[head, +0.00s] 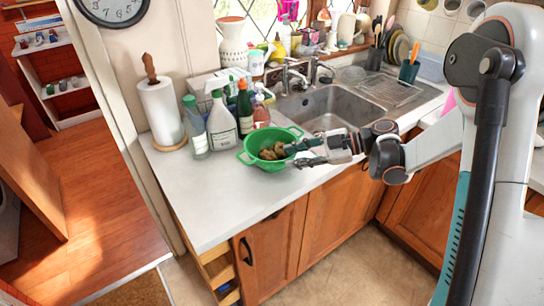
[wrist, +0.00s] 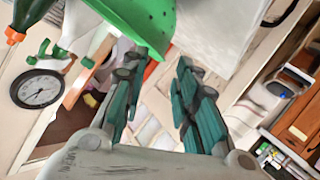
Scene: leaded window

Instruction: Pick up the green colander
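The green colander (head: 256,161) stands on the white counter in front of the sink, with brownish round things (head: 272,151) inside. In the head view my gripper (head: 292,155) is at the colander's right side, its fingers overlapping the near right rim. In the wrist view my gripper (wrist: 155,71) has its two fingers spread apart. The colander (wrist: 130,18) fills the top there, and its edge lies beside the tip of the left finger. I cannot tell whether a finger touches it. Nothing is visibly clamped between the fingers.
Several bottles (head: 221,124) stand just behind and left of the colander, with a paper towel roll (head: 160,112) further left. The sink (head: 335,108) is behind my gripper. The counter (head: 205,195) is clear at the front left, and its front edge runs close below the colander.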

